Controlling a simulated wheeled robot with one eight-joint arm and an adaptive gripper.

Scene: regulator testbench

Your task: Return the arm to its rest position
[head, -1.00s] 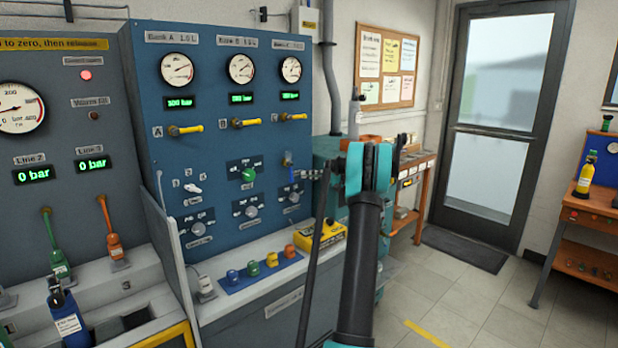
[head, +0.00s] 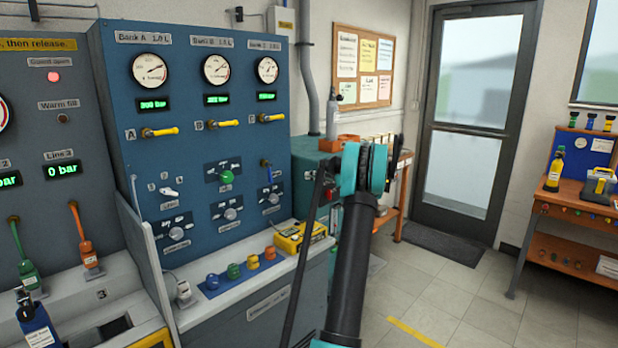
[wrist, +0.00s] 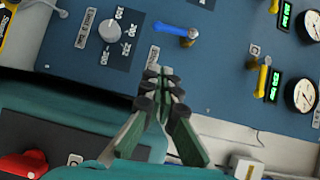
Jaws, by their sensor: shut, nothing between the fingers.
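My gripper (wrist: 165,75) shows in the wrist view with its two fingers together, shut and empty. Behind it in that view is the blue panel with a selector knob (wrist: 109,31), a blue lever (wrist: 176,31) and a yellow lever (wrist: 263,76). The gripper looks apart from them, though the gap is hard to judge. In the head view my black and teal arm (head: 352,255) rises from the bottom, folded at a teal joint.
The blue panel (head: 185,100) with gauges stands left of my arm. A yellow device (head: 300,236) sits on its ledge. A teal cabinet (head: 308,172) is behind my arm. The floor (head: 445,290) toward the door (head: 465,120) is clear. A wooden bench (head: 575,207) stands at the right.

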